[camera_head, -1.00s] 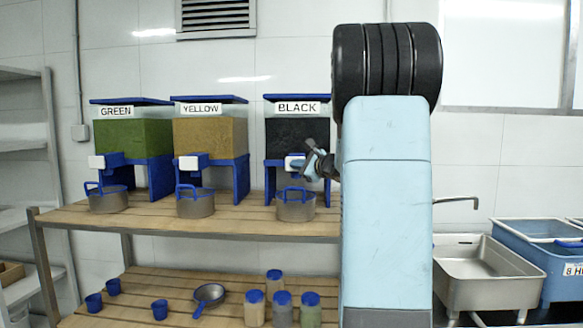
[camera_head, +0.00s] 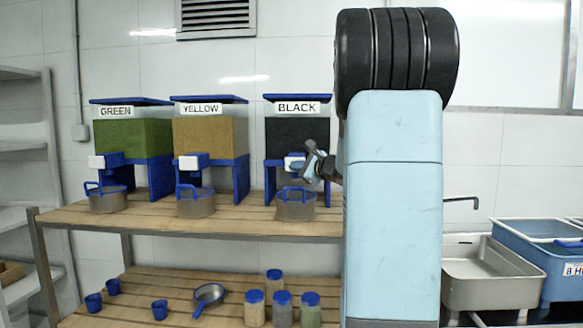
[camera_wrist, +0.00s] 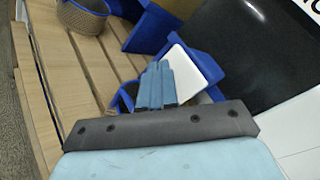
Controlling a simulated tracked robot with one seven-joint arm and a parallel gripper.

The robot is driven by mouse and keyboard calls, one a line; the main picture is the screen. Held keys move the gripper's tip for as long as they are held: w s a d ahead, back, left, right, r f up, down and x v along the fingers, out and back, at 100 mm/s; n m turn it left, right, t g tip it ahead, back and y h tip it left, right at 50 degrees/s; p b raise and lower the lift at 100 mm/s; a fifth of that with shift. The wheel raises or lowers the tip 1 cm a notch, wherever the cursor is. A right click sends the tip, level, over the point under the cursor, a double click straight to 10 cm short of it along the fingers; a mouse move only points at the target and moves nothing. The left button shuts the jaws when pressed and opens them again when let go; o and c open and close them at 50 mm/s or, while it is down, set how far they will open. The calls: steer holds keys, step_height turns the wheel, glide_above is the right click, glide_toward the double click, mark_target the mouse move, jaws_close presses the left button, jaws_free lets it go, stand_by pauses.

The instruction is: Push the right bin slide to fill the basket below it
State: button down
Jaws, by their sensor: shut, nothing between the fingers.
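The black bin (camera_head: 294,138), labelled BLACK, is the rightmost of three on the wooden shelf. Its blue slide has a white plate (camera_head: 291,163) at the front, which also shows in the wrist view (camera_wrist: 190,65). A grey basket (camera_head: 296,209) with a blue handle stands below it; I cannot see its contents. My gripper (camera_head: 306,174) is in front of the slide, partly covering it. In the wrist view my fingers (camera_wrist: 157,80) are shut and empty, overlapping the plate's edge; I cannot tell whether they touch it.
The yellow bin (camera_head: 210,145) and green bin (camera_head: 133,142) stand to the left with their own baskets. Jars (camera_head: 283,310), a pan (camera_head: 208,295) and blue cups lie on the lower shelf. A sink (camera_head: 485,262) and blue tub (camera_head: 545,250) are at right.

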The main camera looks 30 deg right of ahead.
steer(key=shift+s+a, duration=0.65)
steer(key=shift+s, duration=0.35)
steer(key=shift+s+a, duration=0.65)
steer(key=shift+s, duration=0.3)
stand_by(1.2)
steer(key=shift+a, duration=0.1)
steer(key=shift+s+a+r+n+g+h, duration=0.1)
steer(key=shift+s+a+n+g+h, duration=0.45)
steer(key=shift+s+n+g, duration=0.3)
steer(key=shift+s+a+r+n+g+h, duration=0.1)
steer(key=shift+s+a+n+g+h, duration=0.5)
steer(key=shift+n+g, duration=0.35)
steer(key=shift+d, duration=0.1)
steer(key=w+d, duration=0.5)
steer(key=w, duration=0.2)
steer(key=shift+w, duration=0.15)
